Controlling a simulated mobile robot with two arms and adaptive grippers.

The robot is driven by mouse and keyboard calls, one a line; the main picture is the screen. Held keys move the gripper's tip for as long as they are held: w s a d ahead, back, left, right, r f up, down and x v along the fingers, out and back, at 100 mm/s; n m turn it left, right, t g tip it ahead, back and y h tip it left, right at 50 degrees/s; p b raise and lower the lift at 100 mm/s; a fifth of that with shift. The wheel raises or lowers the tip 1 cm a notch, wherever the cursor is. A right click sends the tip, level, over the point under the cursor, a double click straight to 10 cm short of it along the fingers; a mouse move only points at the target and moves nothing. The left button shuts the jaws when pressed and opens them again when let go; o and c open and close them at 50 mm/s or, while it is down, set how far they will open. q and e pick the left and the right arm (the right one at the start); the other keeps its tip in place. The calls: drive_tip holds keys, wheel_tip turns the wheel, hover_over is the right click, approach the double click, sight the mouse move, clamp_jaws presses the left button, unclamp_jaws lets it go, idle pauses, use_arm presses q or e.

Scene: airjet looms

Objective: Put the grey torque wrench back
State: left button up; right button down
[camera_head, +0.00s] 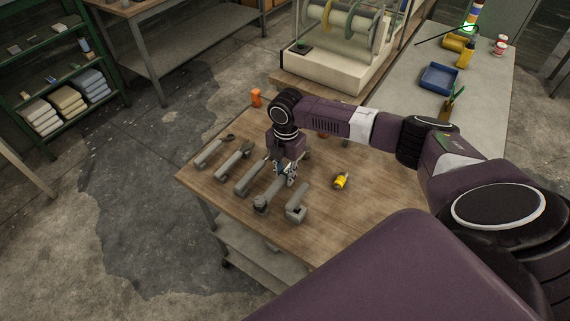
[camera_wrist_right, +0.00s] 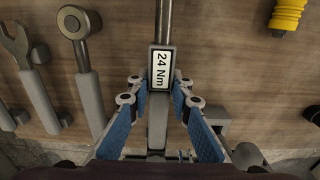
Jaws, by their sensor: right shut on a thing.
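The grey torque wrench (camera_wrist_right: 158,120) has a grey handle, a metal shaft and a white label reading "24 Nm". In the right wrist view it runs up the middle between the blue-padded fingers of my right gripper (camera_wrist_right: 160,84). In the head view the right gripper (camera_head: 286,172) points down over the table, shut on this wrench (camera_head: 268,196), whose handle extends toward the front edge. Part of the wrench is hidden under the gripper. I cannot tell whether it touches the table. My left gripper is not in view.
The wooden table (camera_head: 222,190) holds an open-end wrench (camera_wrist_right: 22,62), a ratchet (camera_wrist_right: 84,62), other grey tools on the left, an angled grey tool (camera_head: 297,204) and a yellow-black piece (camera_head: 341,181). An orange object (camera_head: 256,97) stands at the back edge. Bare wood lies around the yellow piece.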

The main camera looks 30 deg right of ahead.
drive_tip(key=shift+f, duration=0.25)
drive_tip(key=c, duration=1.7)
unclamp_jaws()
drive_tip(key=shift+o, duration=0.4)
drive_tip(key=o, duration=0.4)
drive_tip(key=shift+o, duration=0.2)
drive_tip(key=shift+r+p, duration=2.75)
drive_tip(key=shift+r, duration=0.3)
